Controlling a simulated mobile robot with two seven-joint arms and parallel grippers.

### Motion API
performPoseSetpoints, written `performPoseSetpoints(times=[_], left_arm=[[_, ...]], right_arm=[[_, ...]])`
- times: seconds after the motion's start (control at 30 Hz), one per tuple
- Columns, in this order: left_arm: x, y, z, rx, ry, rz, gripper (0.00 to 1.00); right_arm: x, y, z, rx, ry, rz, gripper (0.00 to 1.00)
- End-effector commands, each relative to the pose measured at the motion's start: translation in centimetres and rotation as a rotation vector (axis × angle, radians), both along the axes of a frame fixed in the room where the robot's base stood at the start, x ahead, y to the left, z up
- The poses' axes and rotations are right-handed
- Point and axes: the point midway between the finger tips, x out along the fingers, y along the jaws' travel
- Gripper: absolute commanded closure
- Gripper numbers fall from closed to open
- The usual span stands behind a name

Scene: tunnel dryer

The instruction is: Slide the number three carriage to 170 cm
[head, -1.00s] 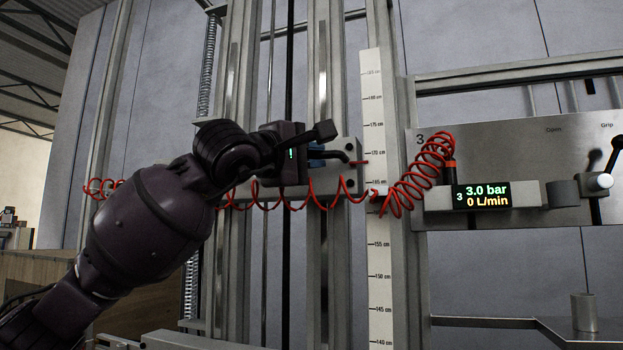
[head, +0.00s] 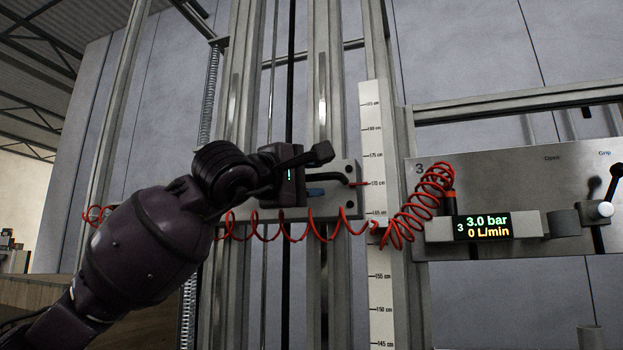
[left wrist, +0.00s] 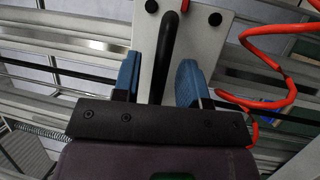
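The number three carriage is a grey plate (head: 348,202) on the vertical rails, with a black bent handle (head: 338,178). Its red pointer (head: 360,184) is level with the 170 cm mark on the white scale (head: 376,240). My left gripper (head: 317,190) is at the handle. In the left wrist view its blue fingers (left wrist: 160,80) stand apart, one on each side of the black handle (left wrist: 168,48). A gap shows at the left finger; the right finger is close to the handle, and I cannot tell if they touch. My right gripper is not in view.
The panel display (head: 482,226) reads 3.0 bar and 0 L/min.

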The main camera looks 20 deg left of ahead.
Motion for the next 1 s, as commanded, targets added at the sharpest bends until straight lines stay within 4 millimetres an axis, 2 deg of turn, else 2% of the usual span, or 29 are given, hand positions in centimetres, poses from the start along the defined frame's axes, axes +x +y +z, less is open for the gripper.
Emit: performPoseSetpoints(times=[0.53,0.73,1.0], left_arm=[[-7.7,3.7,-1.6,0.001,-0.002,0.003,0.61],[-9.1,4.3,-1.8,-0.001,-0.001,0.001,0.61],[-9.3,4.3,-1.7,-0.001,-0.001,0.001,0.61]], right_arm=[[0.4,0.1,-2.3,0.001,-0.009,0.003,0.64],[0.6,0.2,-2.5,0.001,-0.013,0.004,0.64],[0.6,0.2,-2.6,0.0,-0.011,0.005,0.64]])
